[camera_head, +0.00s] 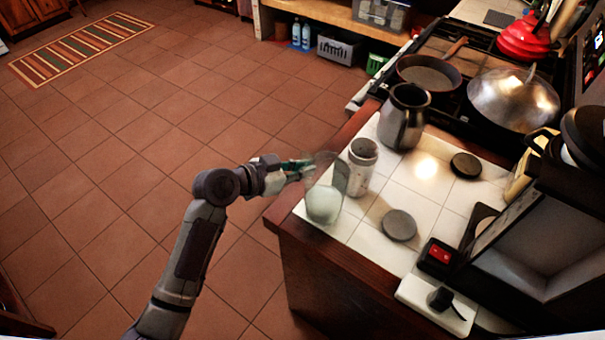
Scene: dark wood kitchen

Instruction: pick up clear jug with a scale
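The clear jug (324,203) stands upright on the white tiled counter (372,232), near its left edge. Its lower part looks pale and cloudy; scale marks are too small to make out. My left gripper (304,168) reaches in from the left at the jug's upper left side. Its fingertips overlap or nearly touch the clear wall or handle. I cannot tell whether the fingers are around any part of it or how far apart they are. My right gripper is not in view.
A whitish jar (361,170) stands close behind the jug to the right. A metal pitcher (404,118) is farther back. Dark round lids (398,225) lie on the tiles. Left is open floor.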

